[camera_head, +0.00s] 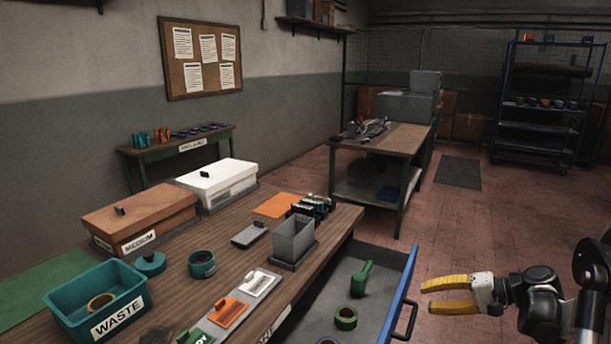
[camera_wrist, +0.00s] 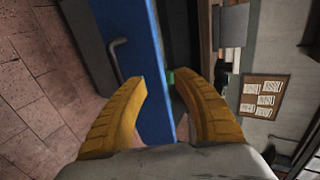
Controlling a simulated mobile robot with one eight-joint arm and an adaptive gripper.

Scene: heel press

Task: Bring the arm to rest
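My gripper (camera_head: 427,297) is at the right in the head view, over the floor just right of the open drawer. Its two yellow fingers are spread apart with nothing between them. In the wrist view the fingers (camera_wrist: 160,100) are also apart and empty, and the blue drawer front (camera_wrist: 145,50) shows beyond them. The drawer (camera_head: 398,300) is pulled out from the workbench (camera_head: 335,225).
The bench holds a teal WASTE bin (camera_head: 70,318), a brown box (camera_head: 140,215), a white box (camera_head: 218,182), a grey open container (camera_head: 294,240) and an orange-marked plate (camera_head: 229,312). A side table (camera_head: 400,140) and a blue rack (camera_head: 540,128) stand farther back. Open tiled floor lies between.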

